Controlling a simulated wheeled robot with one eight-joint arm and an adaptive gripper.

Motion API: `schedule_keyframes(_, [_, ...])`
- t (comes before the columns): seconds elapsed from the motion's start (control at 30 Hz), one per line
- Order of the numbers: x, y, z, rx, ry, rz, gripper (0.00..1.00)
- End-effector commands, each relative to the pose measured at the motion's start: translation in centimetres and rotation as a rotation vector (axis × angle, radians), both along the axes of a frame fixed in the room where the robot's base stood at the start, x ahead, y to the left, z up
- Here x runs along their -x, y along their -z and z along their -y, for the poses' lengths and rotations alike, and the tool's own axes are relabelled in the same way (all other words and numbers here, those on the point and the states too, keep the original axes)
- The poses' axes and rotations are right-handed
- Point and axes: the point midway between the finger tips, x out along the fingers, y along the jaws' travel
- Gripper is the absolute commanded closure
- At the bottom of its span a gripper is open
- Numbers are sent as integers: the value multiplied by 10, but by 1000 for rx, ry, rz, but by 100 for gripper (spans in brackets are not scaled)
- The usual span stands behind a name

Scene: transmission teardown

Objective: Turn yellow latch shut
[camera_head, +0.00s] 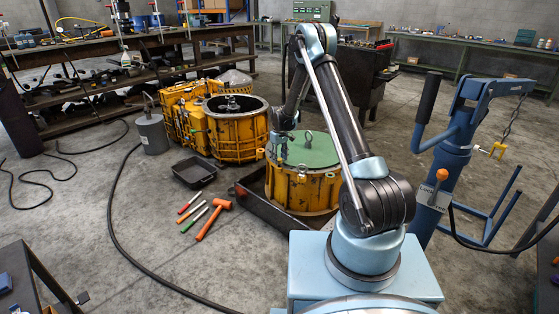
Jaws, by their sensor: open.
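My gripper (281,153) points down at the left part of a green round lid (312,150). The lid lies on a yellow drum-shaped housing (302,191), and a metal lifting ring stands up from it. My gripper is open; its fingers are small, and I cannot tell whether they touch the lid or its rim. I cannot pick out a separate yellow latch on the housing at this size. The near right side of the housing is partly hidden behind my arm.
A black tray (263,208) lies under the housing. An open yellow housing (236,134) stands behind it. A small black bin (194,172) and an orange hammer (214,220) lie on the floor to the left. A blue crane (455,150) stands on the right.

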Motion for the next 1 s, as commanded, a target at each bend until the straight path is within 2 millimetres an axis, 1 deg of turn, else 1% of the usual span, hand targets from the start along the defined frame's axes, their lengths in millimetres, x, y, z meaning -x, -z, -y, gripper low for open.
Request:
schedule_keyframes(0.17, [0, -25, 0, 0, 0, 0, 52])
schedule_keyframes(0.4, [0, -69, 0, 1, 0, -1, 52])
schedule_keyframes(0.6, [0, -99, 0, 0, 0, -1, 52])
schedule_keyframes(0.7, [0, -107, 0, 0, 0, -1, 52])
schedule_keyframes(0.8, [0, -112, 0, 0, 0, -1, 52])
schedule_keyframes(1.0, [0, -113, 0, 0, 0, -1, 52])
